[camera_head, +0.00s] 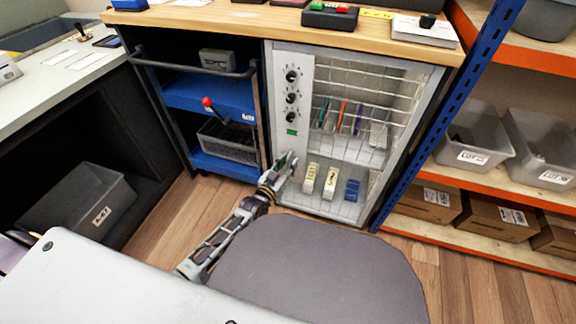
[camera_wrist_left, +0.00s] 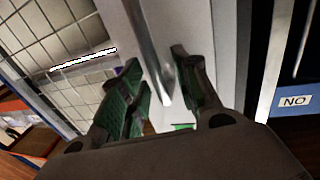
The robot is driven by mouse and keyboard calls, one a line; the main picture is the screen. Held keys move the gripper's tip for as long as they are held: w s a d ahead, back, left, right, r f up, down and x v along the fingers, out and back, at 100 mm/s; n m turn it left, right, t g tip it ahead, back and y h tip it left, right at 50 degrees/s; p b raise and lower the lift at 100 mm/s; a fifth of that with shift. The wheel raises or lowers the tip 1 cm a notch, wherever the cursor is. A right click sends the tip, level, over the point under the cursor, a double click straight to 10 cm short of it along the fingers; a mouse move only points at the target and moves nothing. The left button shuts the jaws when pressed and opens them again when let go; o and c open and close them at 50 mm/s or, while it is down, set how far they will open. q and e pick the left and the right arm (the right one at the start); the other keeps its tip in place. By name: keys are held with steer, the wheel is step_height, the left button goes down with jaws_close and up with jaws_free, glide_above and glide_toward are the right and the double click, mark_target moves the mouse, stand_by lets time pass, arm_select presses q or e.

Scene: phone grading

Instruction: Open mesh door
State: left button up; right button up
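The mesh door (camera_head: 372,92) is a light wire grid in a pale frame on the front of the grey cabinet, and it looks closed. It also shows in the left wrist view (camera_wrist_left: 62,62). Phones and small items stand on shelves behind it. My left gripper (camera_head: 287,167) is at the lower left of the cabinet front. In the left wrist view its green-padded fingers (camera_wrist_left: 160,98) are apart, with a metal handle bar (camera_wrist_left: 150,50) running between them. Whether the pads touch the bar I cannot tell. My right gripper is not in view.
A control panel with knobs (camera_head: 291,98) lies left of the mesh. A blue cart (camera_head: 205,95) with a red-topped lever stands to the left. A blue post (camera_head: 445,110) and a bin rack stand close on the right. A grey rounded surface (camera_head: 315,275) fills the foreground.

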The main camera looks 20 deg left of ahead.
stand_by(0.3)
arm_select(q)
jaws_close()
steer(key=shift+s+d, duration=0.1)
steer(key=shift+s, duration=0.05)
stand_by(0.3)
